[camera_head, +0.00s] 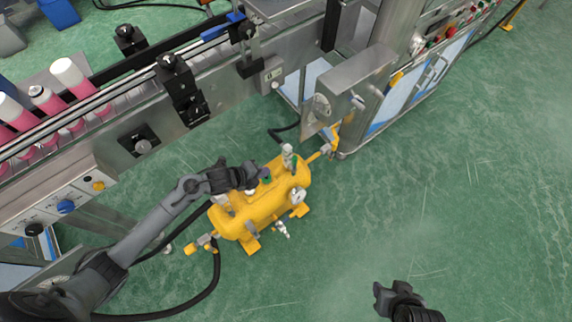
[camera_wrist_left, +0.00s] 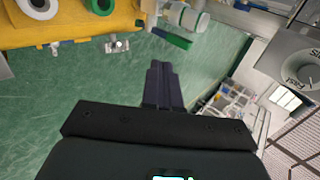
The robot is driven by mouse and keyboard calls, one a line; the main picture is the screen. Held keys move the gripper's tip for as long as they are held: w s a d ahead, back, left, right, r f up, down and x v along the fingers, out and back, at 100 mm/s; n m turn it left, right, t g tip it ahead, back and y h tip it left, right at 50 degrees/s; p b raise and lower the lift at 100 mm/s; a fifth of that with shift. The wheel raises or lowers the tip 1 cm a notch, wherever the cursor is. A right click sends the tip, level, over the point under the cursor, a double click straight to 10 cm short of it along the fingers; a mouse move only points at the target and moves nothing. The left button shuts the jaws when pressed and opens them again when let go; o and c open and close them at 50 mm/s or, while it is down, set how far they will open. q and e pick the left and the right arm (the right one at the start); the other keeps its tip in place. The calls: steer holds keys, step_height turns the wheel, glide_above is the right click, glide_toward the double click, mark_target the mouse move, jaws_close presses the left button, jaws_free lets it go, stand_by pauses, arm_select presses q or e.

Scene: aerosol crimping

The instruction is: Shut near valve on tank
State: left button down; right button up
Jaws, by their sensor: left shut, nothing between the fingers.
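The yellow tank (camera_head: 262,208) lies on its feet on the green floor. A valve with a yellow handle (camera_head: 191,248) is at its near left end, with a black hose close by. Another yellow-handled valve (camera_head: 326,149) is at its far right end. A fitting with a green lever (camera_head: 294,161) stands on top; a green lever (camera_wrist_left: 172,39) also shows in the left wrist view, beside the tank (camera_wrist_left: 65,30). My left gripper (camera_head: 259,174) is over the tank's top, its fingers (camera_wrist_left: 161,85) together and empty. My right gripper (camera_head: 392,292) is at the lower right, away from the tank; its finger opening is unclear.
A conveyor with pink, white-capped cans (camera_head: 68,73) runs along the upper left. A black hose (camera_head: 205,290) curves across the floor at the lower left. The floor on the right is clear.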

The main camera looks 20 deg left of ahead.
mark_target(293, 163)
arm_select(q)
steer(key=b+x, duration=0.1)
steer(key=x, duration=0.2)
steer(key=w+r+b+x, duration=0.1)
steer(key=b+x, duration=0.1)
steer(key=x, duration=0.2)
steer(key=d+r+b+x, duration=0.1)
steer(key=x, duration=0.3)
steer(key=shift+w+b, duration=0.25)
steer(key=shift+b, duration=0.05)
steer(key=shift+w+r, duration=0.1)
